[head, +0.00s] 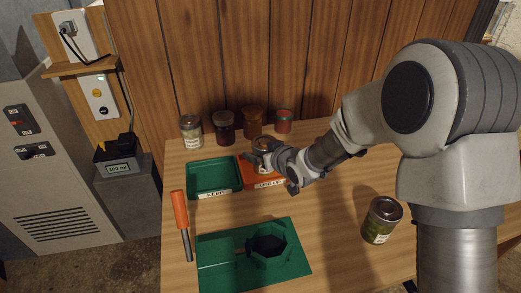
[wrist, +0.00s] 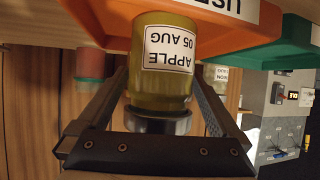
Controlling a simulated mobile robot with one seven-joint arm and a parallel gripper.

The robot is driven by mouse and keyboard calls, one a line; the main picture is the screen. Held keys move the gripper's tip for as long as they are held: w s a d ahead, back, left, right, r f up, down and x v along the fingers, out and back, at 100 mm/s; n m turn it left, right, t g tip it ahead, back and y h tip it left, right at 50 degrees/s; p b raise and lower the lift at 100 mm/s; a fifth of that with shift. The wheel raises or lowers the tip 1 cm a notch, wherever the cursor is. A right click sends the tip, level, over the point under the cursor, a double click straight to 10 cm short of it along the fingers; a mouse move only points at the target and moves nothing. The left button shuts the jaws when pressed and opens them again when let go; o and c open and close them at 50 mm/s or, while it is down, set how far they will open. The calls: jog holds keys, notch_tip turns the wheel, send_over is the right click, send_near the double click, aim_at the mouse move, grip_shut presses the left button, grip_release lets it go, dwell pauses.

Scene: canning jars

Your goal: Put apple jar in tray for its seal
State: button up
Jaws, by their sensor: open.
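The apple jar shows in the wrist view (wrist: 163,75) as a yellow-green jar with a label reading APPLE 05 AUG and a metal lid. It is between the two fingers of my gripper (wrist: 160,88), lid toward the palm; the fingers stand apart on either side. In the head view my gripper (head: 262,163) is at the orange tray (head: 284,183) labelled USE UP, and partly hides the jar there. The jar's base overlaps the orange tray in the wrist view; I cannot tell whether it rests on the floor. The green tray (head: 190,180) labelled KEEP is just left.
Several jars stand along the back: a pale one (head: 191,132), a dark one (head: 224,127), an amber one (head: 252,123) and a red one (head: 284,122). A green-brown jar (head: 381,222) stands at right. A green fixture (head: 220,255) and an orange-handled tool (head: 181,212) lie in front.

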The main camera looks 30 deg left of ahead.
jog(key=p+v, duration=0.1)
jog(key=v, duration=0.9)
jog(key=shift+d+r, duration=0.1)
jog(key=shift+d, duration=0.05)
jog(key=s+d+r+m+t+h, duration=0.1)
jog(key=d+r+m+h, duration=0.3)
jog(key=d, duration=0.7)
jog(key=d+r+m+h, duration=0.1)
jog(key=d+r+h, duration=0.4)
jog(key=d, duration=0.7)
jog(key=s+d+r+m+g, duration=0.1)
jog(key=s+d+r+m, duration=0.1)
jog(key=s+d, duration=0.3)
jog(key=s+d+r+m+g, duration=0.2)
jog(key=s+d, duration=0.4)
jog(key=s, duration=0.7)
jog(key=shift+s+m+h, duration=0.25)
jog(key=shift+m+h, duration=0.05)
jog(key=shift+m, duration=0.4)
jog(key=shift+r, duration=0.1)
